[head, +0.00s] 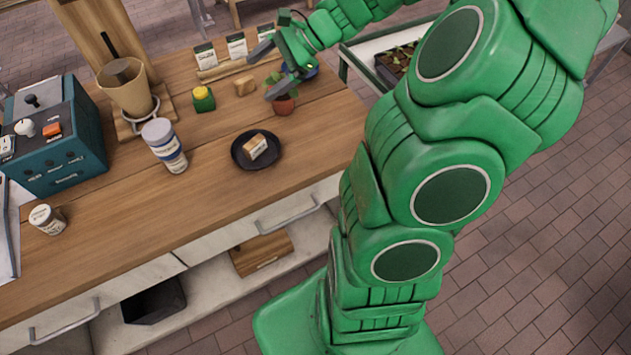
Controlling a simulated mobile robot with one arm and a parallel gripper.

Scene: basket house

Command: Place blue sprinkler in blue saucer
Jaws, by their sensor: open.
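I cannot make out a blue sprinkler for certain. A dark round saucer (240,160) sits nearer the front of the bench with a small tan and white block (256,146) in it. I see nothing held between the fingers.
Seed packets (237,46) stand behind. A white-blue canister (165,146) and teal machine (56,137) are left. The front bench (190,215) is clear.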

